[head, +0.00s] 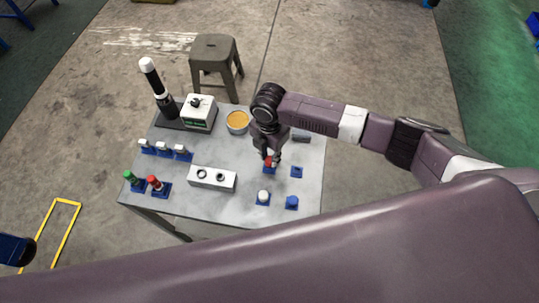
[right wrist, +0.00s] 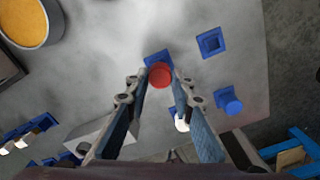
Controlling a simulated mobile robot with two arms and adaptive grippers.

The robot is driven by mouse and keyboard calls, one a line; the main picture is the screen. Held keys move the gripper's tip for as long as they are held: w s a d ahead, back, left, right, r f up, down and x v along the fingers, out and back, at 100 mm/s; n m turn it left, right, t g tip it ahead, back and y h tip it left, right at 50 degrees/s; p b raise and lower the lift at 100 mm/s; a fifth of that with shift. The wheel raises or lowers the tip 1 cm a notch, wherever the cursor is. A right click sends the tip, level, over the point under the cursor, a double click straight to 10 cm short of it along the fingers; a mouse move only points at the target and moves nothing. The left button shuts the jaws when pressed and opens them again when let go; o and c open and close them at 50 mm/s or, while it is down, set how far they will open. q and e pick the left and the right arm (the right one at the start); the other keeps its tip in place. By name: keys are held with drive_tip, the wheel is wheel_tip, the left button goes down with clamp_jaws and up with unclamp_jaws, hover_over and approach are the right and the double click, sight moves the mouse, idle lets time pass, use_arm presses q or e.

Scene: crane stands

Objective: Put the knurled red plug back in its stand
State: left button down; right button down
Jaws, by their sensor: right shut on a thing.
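The red plug (right wrist: 160,75) is between the fingertips of my right gripper (right wrist: 158,80) in the right wrist view, its round top facing the camera. In the head view the red plug (head: 268,162) shows below my right gripper (head: 267,158), which is shut on it. A blue stand (head: 269,171) lies directly under the plug, and it also shows in the right wrist view (right wrist: 156,57), partly hidden by the plug. I cannot tell whether the plug's lower end is in the stand or above it. I do not see my left gripper.
An empty blue stand (head: 297,172) is to the right. A white plug (head: 263,196) and a blue plug (head: 291,202) stand nearer the front edge.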

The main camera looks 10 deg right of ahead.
sight(270, 160)
drive_tip(key=shift+f, duration=0.1)
drive_tip(key=shift+f+b, duration=0.6)
drive_tip(key=shift+f, duration=0.2)
drive_tip(key=c, duration=1.6)
unclamp_jaws()
wheel_tip(270, 160, up, 5)
drive_tip(key=p, duration=0.5)
